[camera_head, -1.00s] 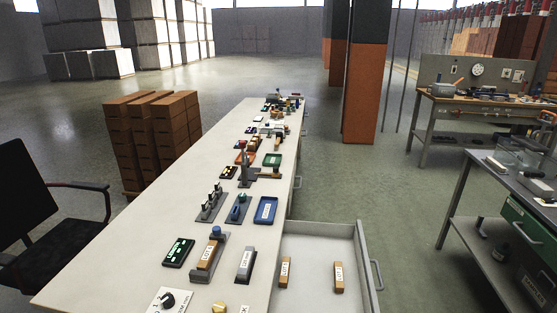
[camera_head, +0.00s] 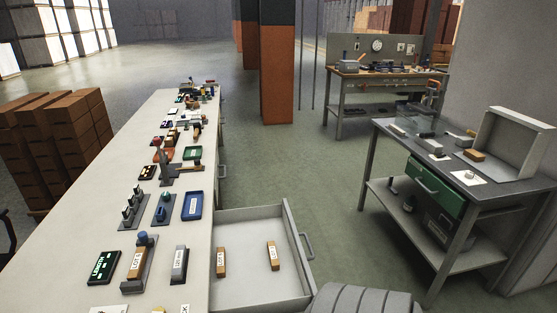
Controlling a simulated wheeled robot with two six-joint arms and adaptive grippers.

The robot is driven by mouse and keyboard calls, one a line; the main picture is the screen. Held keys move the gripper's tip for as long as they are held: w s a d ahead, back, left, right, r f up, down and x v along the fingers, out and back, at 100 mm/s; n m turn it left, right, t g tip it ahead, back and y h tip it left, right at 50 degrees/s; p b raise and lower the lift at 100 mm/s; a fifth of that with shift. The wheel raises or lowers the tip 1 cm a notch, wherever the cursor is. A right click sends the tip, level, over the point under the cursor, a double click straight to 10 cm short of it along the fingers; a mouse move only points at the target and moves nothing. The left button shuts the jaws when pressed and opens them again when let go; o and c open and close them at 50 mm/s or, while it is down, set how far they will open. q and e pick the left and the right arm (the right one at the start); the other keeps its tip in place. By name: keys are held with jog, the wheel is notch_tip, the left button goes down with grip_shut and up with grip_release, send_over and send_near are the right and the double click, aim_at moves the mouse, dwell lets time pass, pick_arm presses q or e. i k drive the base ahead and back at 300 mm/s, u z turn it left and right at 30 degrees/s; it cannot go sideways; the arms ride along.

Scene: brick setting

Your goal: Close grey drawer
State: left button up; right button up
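The grey drawer (camera_head: 290,240) is pulled out from the right side of the long white bench (camera_head: 75,240). It stands open, with two labelled wooden blocks, one on the left (camera_head: 221,262) and one on the right (camera_head: 272,256), lying inside. Its handle (camera_head: 308,247) is on the front panel, facing right. A rounded grey ribbed shape shows at the bottom edge just below the drawer's front corner; I cannot tell what it is. Neither of my grippers shows in the head view.
Switches, blocks and a blue tray (camera_head: 192,205) line the bench top. A grey table with a green drawer (camera_head: 436,187) stands at the right. A workbench (camera_head: 385,76) and an orange-and-black pillar (camera_head: 277,75) are behind. Floor is clear between bench and table.

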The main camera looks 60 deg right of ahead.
aim_at(249, 284)
jog(key=u, duration=0.75)
jog(key=k, duration=1.55)
jog(key=z, duration=2.1)
jog(key=i, duration=0.5)
jog(key=u, duration=2.05)
jog(key=k, duration=0.45)
jog(key=z, duration=0.65)
jog(key=i, duration=0.4)
